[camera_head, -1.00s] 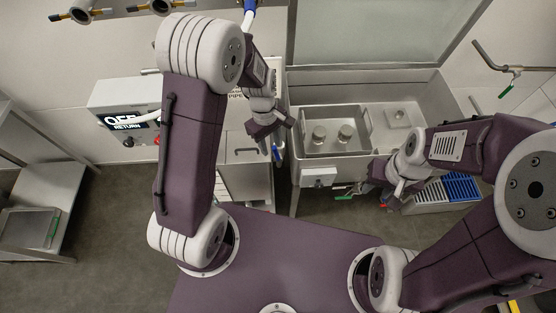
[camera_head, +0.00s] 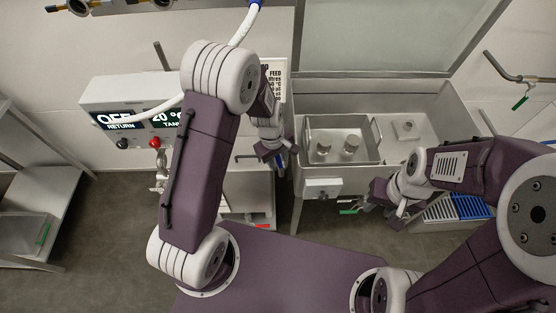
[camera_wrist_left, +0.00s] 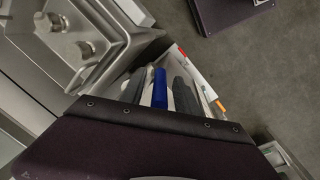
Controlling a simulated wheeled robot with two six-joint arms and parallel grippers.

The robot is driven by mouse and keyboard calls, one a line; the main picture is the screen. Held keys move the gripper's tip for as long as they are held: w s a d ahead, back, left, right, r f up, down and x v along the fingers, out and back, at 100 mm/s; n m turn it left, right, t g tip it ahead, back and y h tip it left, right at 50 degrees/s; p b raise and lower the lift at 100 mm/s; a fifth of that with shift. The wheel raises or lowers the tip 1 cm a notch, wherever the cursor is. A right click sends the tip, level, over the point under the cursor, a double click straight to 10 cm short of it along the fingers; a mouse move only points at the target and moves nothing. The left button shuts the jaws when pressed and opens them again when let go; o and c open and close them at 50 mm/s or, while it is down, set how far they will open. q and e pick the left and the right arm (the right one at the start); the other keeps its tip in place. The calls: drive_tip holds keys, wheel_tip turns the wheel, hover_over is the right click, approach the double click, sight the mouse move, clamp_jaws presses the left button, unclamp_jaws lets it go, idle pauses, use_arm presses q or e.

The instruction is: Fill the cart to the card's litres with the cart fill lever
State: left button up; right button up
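A printed card (camera_head: 272,78) hangs on the back wall, partly hidden behind my left arm; its litres cannot be read. My left gripper (camera_head: 273,150) hangs left of the sink, above a white cabinet. In the left wrist view its two fingers stand apart, with a blue upright piece (camera_wrist_left: 160,88) seen between them; contact cannot be told. My right gripper (camera_head: 376,198) is in front of the sink, beside a green-handled lever (camera_head: 348,211); its fingertips are too small to judge. Another green-handled lever (camera_head: 520,101) hangs from a wall pipe. I cannot tell which is the cart fill lever.
A control box (camera_head: 128,112) at the left shows "OFF RETURN" and "20 °C TANK", with a red knob (camera_head: 154,142). Open floor lies at left.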

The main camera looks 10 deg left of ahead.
use_arm(q)
drive_tip(key=shift+d+f, duration=0.1)
drive_tip(key=shift+f, duration=0.05)
clamp_jaws()
drive_tip(key=shift+w, duration=0.1)
idle(1.3)
